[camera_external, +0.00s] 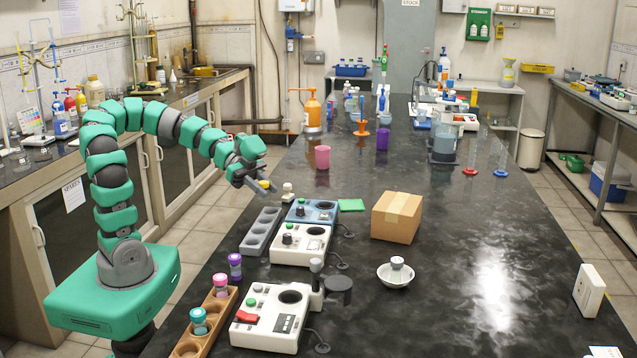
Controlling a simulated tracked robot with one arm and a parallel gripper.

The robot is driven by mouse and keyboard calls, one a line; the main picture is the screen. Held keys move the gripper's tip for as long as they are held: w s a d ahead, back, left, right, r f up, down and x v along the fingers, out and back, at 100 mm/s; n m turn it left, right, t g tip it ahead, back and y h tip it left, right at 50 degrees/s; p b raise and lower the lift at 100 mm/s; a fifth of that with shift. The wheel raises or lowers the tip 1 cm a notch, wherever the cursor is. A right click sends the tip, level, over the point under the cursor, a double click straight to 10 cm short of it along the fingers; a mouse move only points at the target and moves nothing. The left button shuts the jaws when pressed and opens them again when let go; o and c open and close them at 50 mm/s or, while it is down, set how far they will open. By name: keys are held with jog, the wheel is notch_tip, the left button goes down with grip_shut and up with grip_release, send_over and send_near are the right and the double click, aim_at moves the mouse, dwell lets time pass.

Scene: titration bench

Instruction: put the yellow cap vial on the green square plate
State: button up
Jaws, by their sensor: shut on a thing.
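My gripper (261,181) is above the left side of the black bench, over the far end of the grey rack. It is shut on the yellow cap vial (265,185). Only the yellow cap shows clearly; the fingers hide most of the vial's body. The green square plate (351,205) lies flat on the bench, to the right of my gripper, between the blue-topped device and the cardboard box. Nothing is seen on it.
A grey rack (256,240), a blue-topped device (311,211) and a white device (300,243) stand near my gripper. A cardboard box (397,217) is right of the plate. A pink cup (322,157) stands behind. A white bowl (397,275) holds a vial. The bench's right side is mostly clear.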

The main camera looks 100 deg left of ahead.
jog(key=w, duration=0.3)
jog(key=w+d+n+y+p, duration=0.1)
jog(key=w, duration=0.3)
jog(key=w+r+n+y, duration=0.1)
jog(key=w, duration=0.2)
jog(key=shift+w+d+t+p, duration=0.3)
jog(key=shift+d+t+p, duration=0.1)
jog(key=w+d+r+p, duration=0.1)
jog(key=w+d, duration=1)
jog(key=d, duration=0.2)
jog(key=shift+w+r+n+y+p, duration=0.3)
jog(key=shift+y+p, duration=0.1)
jog(key=shift+d, duration=0.1)
